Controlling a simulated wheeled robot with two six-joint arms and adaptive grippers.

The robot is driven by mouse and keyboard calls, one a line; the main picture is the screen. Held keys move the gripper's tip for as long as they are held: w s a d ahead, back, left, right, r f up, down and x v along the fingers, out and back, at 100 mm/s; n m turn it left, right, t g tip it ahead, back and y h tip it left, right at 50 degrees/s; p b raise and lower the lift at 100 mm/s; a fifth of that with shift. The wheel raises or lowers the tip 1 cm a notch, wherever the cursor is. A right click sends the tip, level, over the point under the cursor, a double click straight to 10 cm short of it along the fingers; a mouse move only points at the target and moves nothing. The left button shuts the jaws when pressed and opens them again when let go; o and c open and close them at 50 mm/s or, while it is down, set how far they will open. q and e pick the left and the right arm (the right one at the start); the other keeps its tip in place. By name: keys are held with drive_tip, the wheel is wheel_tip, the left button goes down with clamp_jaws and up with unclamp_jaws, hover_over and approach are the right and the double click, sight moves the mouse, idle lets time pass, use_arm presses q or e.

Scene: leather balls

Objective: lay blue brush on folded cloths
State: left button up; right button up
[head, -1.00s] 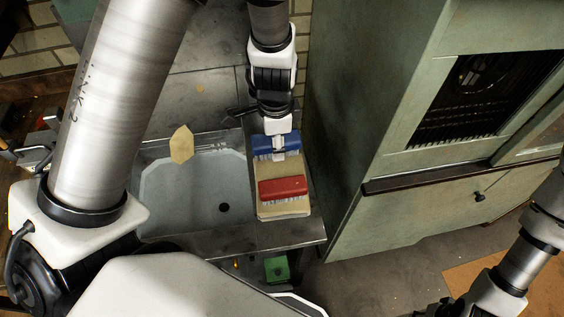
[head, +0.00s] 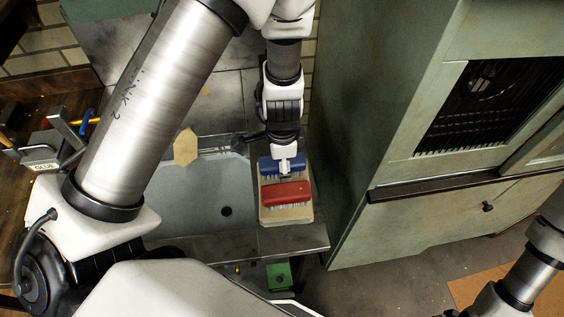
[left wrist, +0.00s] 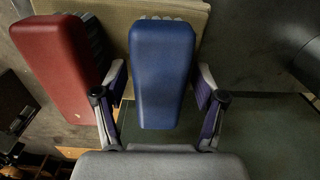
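The blue brush (head: 270,165) lies on the back part of the beige folded cloths (head: 289,216), behind the red brush (head: 287,194). My left gripper (head: 286,165) is down at the blue brush. In the left wrist view the blue brush (left wrist: 162,70) is between the two fingers (left wrist: 161,85), with a thin gap at its left side, so the gripper looks open around it. The red brush (left wrist: 62,60) lies to its left there, and a cloth edge (left wrist: 118,12) shows behind. The bristles are mostly hidden. My right gripper is out of view; only its arm shows at lower right.
A grey sink (head: 190,205) lies left of the cloths. A green cabinet (head: 375,150) stands close on the right. A yellowish piece (head: 186,147) is at the sink's back edge. A green box (head: 279,274) is below the counter's front edge (head: 295,240).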

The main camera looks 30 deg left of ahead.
use_arm(q)
drive_tip(key=shift+r, duration=0.1)
drive_tip(key=shift+r+p, duration=0.3)
drive_tip(key=shift+p, duration=0.05)
wheel_tip(320, 180, up, 12)
drive_tip(key=shift+f, duration=0.2)
